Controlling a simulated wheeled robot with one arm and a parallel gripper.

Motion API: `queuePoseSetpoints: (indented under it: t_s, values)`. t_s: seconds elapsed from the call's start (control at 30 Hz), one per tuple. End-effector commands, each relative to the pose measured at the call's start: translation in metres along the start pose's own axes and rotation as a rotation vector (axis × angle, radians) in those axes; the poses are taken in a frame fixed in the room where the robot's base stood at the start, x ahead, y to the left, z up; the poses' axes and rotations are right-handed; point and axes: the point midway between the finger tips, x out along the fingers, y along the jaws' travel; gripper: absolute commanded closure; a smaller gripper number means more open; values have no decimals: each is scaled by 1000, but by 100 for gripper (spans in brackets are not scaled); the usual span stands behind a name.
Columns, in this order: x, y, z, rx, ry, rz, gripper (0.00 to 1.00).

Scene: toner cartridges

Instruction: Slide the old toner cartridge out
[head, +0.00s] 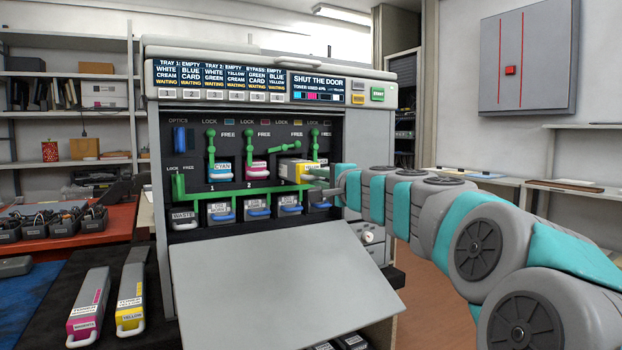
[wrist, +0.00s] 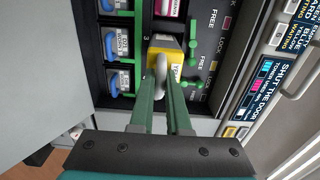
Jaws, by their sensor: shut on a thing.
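The yellow-fronted toner cartridge (head: 313,171) in the third slot of the open printer (head: 250,60) sticks out further than the cyan (head: 220,170) and magenta (head: 256,168) ones. It also shows in the wrist view (wrist: 166,48), with a pale loop handle (wrist: 161,70) on its front. My gripper (head: 328,186) is at that front, its two green fingers (wrist: 161,85) shut on the handle. Its fingertips are partly hidden in the head view. Green levers stand above the slots; the one by the yellow cartridge (head: 298,150) is swung over sideways.
The grey printer door (head: 265,285) is folded down below the slots. A green bar (head: 235,195) runs under the cartridges, above lower boxes with blue handles. A magenta cartridge (head: 90,305) and another yellow-labelled cartridge (head: 131,300) lie on the dark mat at left.

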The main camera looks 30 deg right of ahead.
Motion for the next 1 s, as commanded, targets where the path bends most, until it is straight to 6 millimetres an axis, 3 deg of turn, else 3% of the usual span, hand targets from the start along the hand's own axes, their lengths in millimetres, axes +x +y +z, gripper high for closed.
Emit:
queuePoseSetpoints:
  t_s: [0.7,0.93,0.97,1.0]
  values:
    - [-76,-1,-1,0,1,-1,100]
    - [-84,-1,0,-1,1,-1,100]
    - [-84,-1,0,-1,1,-1,82]
    - [-84,0,0,-1,1,0,78]
